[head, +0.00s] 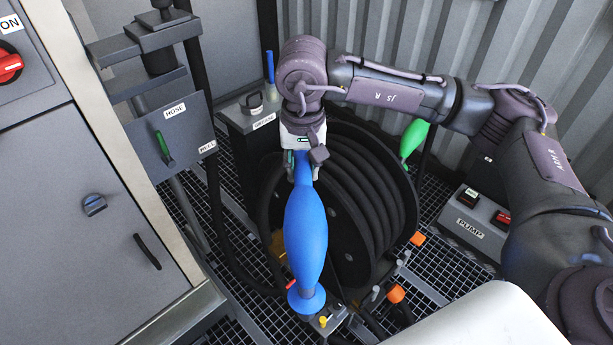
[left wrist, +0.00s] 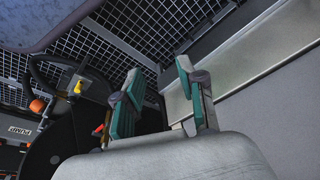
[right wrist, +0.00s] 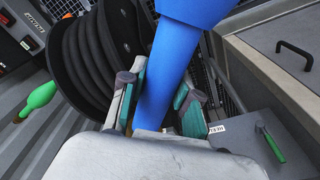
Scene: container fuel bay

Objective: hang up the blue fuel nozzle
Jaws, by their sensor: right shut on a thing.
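The blue fuel nozzle (head: 305,235) hangs lengthwise in front of the hose reel, its wide blue collar at the lower end. My right gripper (head: 302,160) is shut on its upper end. In the right wrist view the blue nozzle (right wrist: 165,80) passes between the fingers (right wrist: 158,95). My left gripper (left wrist: 160,75) shows only in the left wrist view, open and empty, over the grated floor. A blue upright stick (head: 270,66) stands at the back beside a dark post; I cannot tell whether it is a hanger.
A black hose reel (head: 365,190) stands behind the nozzle. A green nozzle (head: 413,138) is right of it. A pump box (head: 473,220) sits at right, a hose valve box (head: 172,138) and grey cabinet (head: 75,200) at left. Orange caps (head: 396,294) lie low near the reel.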

